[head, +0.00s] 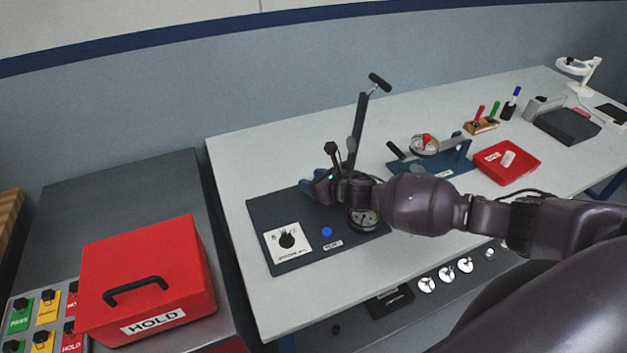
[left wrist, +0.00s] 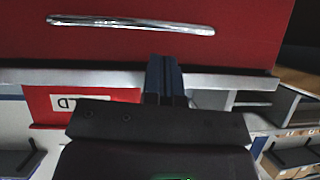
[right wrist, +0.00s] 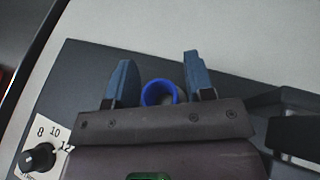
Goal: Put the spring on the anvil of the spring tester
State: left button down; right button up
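The spring tester is a dark base plate (head: 290,262) with an upright lever post (head: 359,130), a selector knob (head: 287,240), a blue button and a round gauge (head: 364,218). My right gripper (head: 308,187) is over the far left part of the base. In the right wrist view, its blue fingers (right wrist: 158,80) are open, one on each side of a blue ring (right wrist: 146,93) with a grey middle. This looks like the blue spring seen end-on. No finger clearly touches it, and the anvil cannot be made out. My left gripper (left wrist: 165,80) is shut and empty, away from the bench.
A red HOLD box (head: 150,270) stands on the grey side table at left. A blue gauge stand (head: 432,165) and a red tray (head: 490,172) holding a pale item lie right of the tester. Pens and a lamp are at far right.

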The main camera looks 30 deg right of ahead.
jog(key=shift+o, duration=0.4)
jog(key=shift+r, duration=0.1)
jog(key=shift+r, duration=0.15)
jog(key=v, duration=1)
jog(key=shift+s+d+p, duration=0.2)
jog(key=shift+s+p, duration=0.2)
jog(key=shift+s+d+r, duration=0.15)
jog(key=shift+s+r, duration=0.05)
jog(key=shift+s, duration=0.3)
